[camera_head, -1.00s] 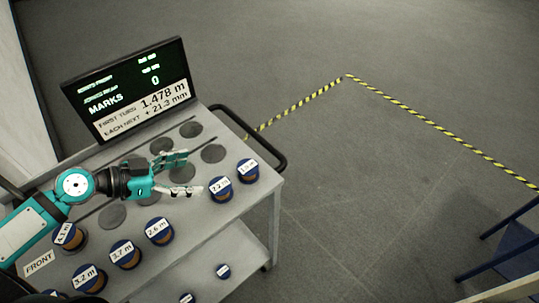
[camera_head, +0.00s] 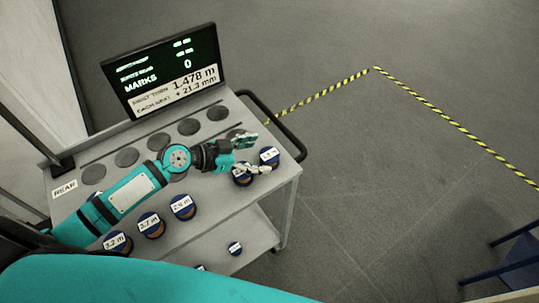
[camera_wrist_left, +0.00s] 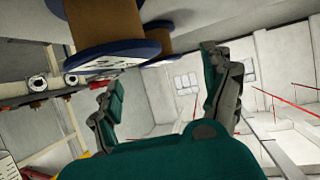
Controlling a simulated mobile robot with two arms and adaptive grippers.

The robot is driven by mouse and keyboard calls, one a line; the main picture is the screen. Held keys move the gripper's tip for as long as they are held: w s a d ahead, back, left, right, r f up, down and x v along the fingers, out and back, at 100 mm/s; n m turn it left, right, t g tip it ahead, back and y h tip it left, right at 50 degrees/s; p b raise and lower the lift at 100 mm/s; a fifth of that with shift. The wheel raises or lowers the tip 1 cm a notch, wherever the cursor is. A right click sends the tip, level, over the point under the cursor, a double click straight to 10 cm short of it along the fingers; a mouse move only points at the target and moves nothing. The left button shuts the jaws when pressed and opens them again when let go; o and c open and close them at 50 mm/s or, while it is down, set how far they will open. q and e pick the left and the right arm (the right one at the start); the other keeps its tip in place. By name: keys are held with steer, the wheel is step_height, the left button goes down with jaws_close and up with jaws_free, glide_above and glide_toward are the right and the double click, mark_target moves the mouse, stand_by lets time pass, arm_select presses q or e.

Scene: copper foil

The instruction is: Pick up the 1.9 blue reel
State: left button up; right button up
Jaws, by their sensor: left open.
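The reel at the right end of the cart top (camera_head: 269,155) has a blue top flange and a white label; I take it for the 1.9 reel, though its digits are too small to read surely. Another blue reel (camera_head: 242,175) stands just left of it, partly covered by my left gripper. My left gripper (camera_head: 256,155) is open and empty, its fingers pointing right at the end reel. In the left wrist view my gripper (camera_wrist_left: 165,98) is spread, with one blue-flanged reel with a brown winding (camera_wrist_left: 105,50) large at upper left and a second one (camera_wrist_left: 180,30) behind it.
Several more blue reels, such as the 2.6 m one (camera_head: 183,206), stand along the front of the grey cart (camera_head: 222,205). Dark round spots line its back. A display screen (camera_head: 165,70) stands behind, and a black handle (camera_head: 285,135) curves past the right end. A small reel (camera_head: 235,248) is on the lower shelf.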

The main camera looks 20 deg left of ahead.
mark_target(268, 155)
arm_select(q)
steer(key=p+x, duration=0.1)
steer(key=x, duration=0.2)
steer(key=shift+w+d+f+p, duration=0.2)
steer(key=shift+w+f+p, duration=0.05)
steer(key=shift+p, duration=0.15)
steer(key=shift+w+d+f, duration=0.3)
steer(key=shift+d+f, duration=0.05)
steer(key=c, duration=1.3)
